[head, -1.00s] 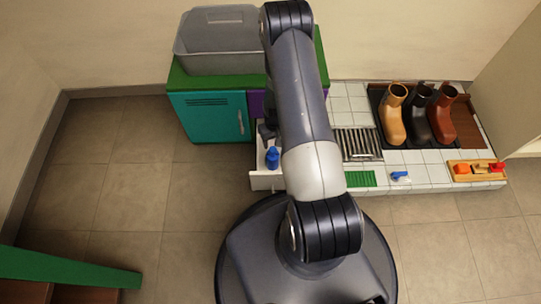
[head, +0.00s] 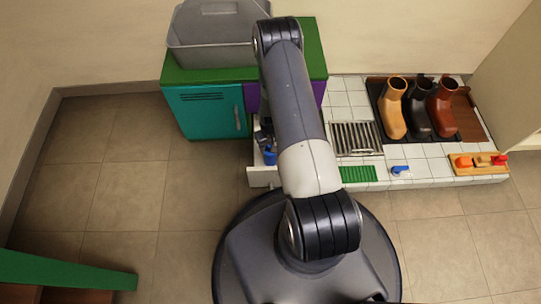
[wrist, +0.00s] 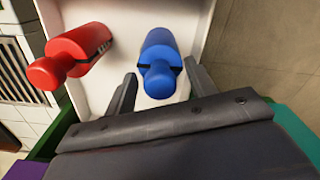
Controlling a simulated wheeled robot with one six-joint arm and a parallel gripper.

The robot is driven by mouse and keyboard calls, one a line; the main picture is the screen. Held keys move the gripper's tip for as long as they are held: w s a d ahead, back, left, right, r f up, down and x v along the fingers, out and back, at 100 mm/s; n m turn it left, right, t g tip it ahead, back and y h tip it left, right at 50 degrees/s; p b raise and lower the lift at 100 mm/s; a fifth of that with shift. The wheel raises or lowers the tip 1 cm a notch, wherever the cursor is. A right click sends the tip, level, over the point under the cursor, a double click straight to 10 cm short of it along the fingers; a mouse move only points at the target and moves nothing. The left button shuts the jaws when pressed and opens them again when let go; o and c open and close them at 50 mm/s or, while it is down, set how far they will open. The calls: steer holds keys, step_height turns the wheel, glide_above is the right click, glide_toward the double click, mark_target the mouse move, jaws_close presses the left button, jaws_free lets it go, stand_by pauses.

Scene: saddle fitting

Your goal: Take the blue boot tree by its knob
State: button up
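The blue boot tree (wrist: 160,62) lies in an open white drawer (wrist: 100,12), its round knob toward my gripper in the wrist view. In the head view the blue boot tree (head: 270,157) is partly hidden by my gripper. My gripper (wrist: 160,70) is open, with one finger on each side of the knob in the wrist view. I see a gap on both sides, and cannot tell whether the fingers are level with the knob. A red boot tree (wrist: 72,55) lies in the drawer to the left of the left finger.
The drawer front (head: 262,177) juts out beside the teal cabinet (head: 205,112). A grey bin (head: 215,45) stands on its green top. To the right are a metal grate (head: 356,138), a green mat (head: 358,174), several boots (head: 395,112) and a wooden tray (head: 480,172).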

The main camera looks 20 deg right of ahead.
jaws_close()
stand_by(0.3)
steer(key=shift+r, duration=0.15)
